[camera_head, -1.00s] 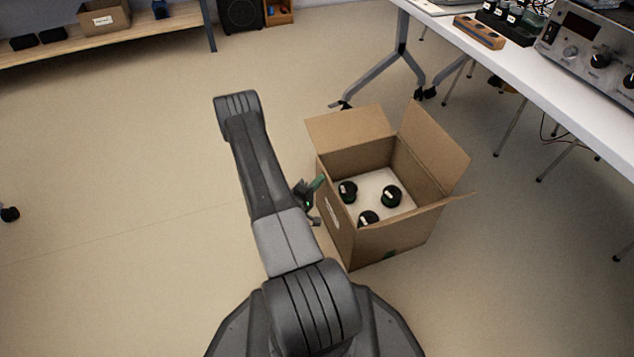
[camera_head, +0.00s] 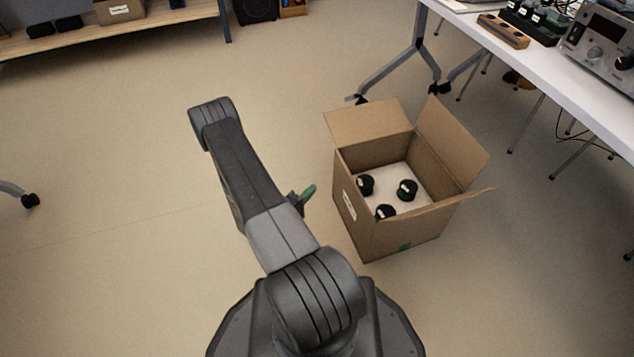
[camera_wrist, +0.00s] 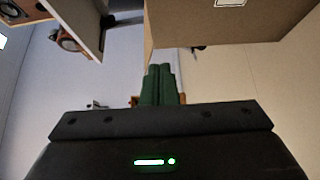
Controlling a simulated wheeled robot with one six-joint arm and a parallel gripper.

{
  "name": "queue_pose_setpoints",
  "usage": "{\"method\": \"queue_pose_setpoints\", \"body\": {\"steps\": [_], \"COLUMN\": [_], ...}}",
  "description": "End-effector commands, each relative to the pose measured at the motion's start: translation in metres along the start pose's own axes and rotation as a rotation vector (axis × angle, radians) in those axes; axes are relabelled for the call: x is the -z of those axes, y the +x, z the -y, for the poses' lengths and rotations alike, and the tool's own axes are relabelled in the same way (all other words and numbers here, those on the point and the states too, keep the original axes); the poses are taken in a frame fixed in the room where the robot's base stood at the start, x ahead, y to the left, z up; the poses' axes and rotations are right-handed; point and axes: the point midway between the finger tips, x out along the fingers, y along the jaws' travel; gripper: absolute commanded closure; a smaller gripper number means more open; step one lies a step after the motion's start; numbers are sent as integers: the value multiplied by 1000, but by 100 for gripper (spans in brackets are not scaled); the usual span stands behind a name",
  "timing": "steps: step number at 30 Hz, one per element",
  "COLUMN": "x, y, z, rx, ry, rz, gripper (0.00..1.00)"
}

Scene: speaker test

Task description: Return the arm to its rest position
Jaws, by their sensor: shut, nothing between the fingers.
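My arm (camera_head: 245,170) reaches out over the floor in the head view, bent at its far joint. My gripper (camera_head: 309,190) shows only partly from behind the arm, its green fingertips just left of the open cardboard box. In the wrist view my gripper (camera_wrist: 159,72) has its two green fingers side by side, shut with nothing between them. The arm hides the rest of the wrist.
The cardboard box (camera_head: 350,222) stands on the floor with its flaps up and several black round items (camera_head: 407,189) inside. A white table (camera_head: 560,92) with equipment is at the right. A shelf (camera_head: 160,17) is at the back left.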

Motion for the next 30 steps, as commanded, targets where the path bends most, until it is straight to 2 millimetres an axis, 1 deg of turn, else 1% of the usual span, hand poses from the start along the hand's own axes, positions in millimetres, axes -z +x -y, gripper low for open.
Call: {"method": "queue_pose_setpoints", "body": {"steps": [3, 6, 17, 20, 23, 30], "x": [0, 0, 0, -1, -1, -1], "y": [-9, -12, -12, -6, 5, 45], "z": [-1, 0, 0, 1, 2, 2], "rx": [0, -1, -1, 0, 0, -1], "ry": [0, 1, 1, 1, 1, 3], "rz": [-1, 0, 1, 2, 4, 5], "gripper": [100, 100, 100, 100, 100, 100]}}
